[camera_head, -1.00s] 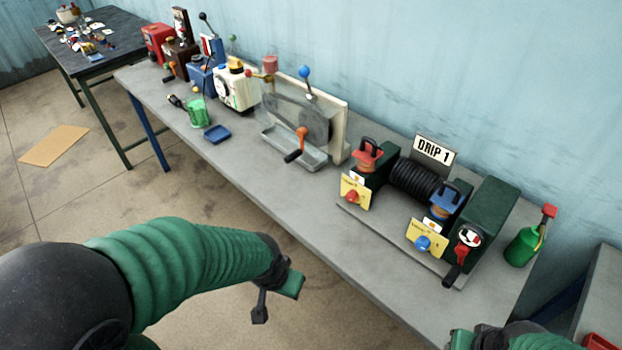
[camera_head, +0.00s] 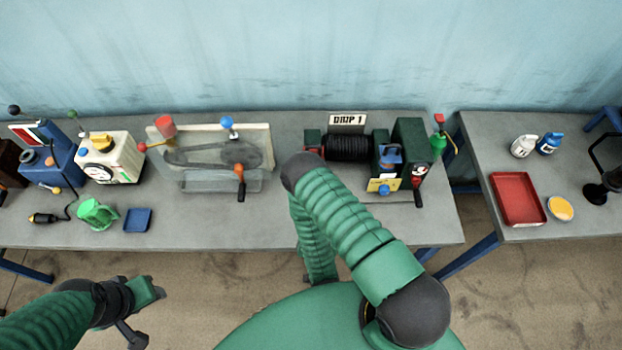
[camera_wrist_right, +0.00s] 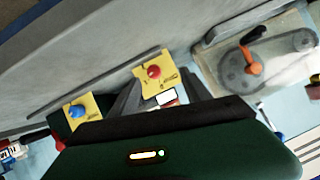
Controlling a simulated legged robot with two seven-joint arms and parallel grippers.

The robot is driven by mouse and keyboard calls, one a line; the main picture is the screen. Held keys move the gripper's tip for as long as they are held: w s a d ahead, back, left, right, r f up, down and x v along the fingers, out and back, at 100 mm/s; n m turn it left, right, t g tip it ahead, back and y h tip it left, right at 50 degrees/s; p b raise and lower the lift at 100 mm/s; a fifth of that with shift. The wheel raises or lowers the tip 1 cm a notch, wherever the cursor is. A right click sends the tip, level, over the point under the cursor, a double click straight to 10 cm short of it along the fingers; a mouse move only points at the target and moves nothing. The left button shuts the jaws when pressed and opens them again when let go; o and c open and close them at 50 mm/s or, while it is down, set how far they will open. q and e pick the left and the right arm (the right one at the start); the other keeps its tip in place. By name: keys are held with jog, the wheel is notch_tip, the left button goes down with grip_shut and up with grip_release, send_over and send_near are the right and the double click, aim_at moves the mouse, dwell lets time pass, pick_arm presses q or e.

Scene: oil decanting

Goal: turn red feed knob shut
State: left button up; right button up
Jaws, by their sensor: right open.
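The red feed knob (camera_wrist_right: 153,71) sits on a yellow plate (camera_wrist_right: 163,83) in the right wrist view. My right gripper (camera_wrist_right: 150,67) is open there, with its dark fingers on either side of the knob in the picture. I cannot tell whether they touch it. In the head view my right arm hides the red knob, its plate and the right gripper. The machine marked DRIP 1 (camera_head: 412,145) stands on the bench, its blue knob (camera_head: 384,190) visible right of my arm. My left gripper (camera_head: 143,314) hangs low, away from the bench; its jaw opening is unclear.
A green oil can (camera_head: 438,145) is at the right. A second table bears a red tray (camera_head: 518,200).

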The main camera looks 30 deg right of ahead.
jog(key=s+r+h, duration=0.1)
jog(key=s+r, duration=0.1)
jog(key=s, duration=0.2)
jog(key=shift+t, duration=0.4)
jog(key=b+x, duration=0.1)
jog(key=b, duration=0.1)
jog(key=b+x, duration=0.2)
jog(key=b, duration=0.1)
jog(key=f+b+x, duration=0.1)
jog(key=b+x, duration=0.1)
jog(key=b, duration=0.1)
jog(key=shift+s+d+f, duration=0.1)
jog(key=shift+d, duration=0.05)
jog(key=b+x, duration=0.1)
jog(key=x, duration=0.2)
jog(key=b+x, duration=0.2)
jog(key=x, duration=0.2)
jog(key=b+x, duration=0.1)
jog(key=x, duration=0.3)
jog(key=shift+d+r, duration=0.2)
jog(key=shift+r, duration=0.2)
jog(key=shift+w+d+f, duration=0.1)
jog(key=shift+w+d, duration=0.05)
jog(key=shift+w, duration=0.4)
pick_arm(q)
jog(key=s+x, duration=0.2)
jog(key=x, duration=0.8)
jog(key=shift+s+d+f, duration=0.2)
jog(key=shift+s+f, duration=0.15)
jog(key=shift+f, duration=0.1)
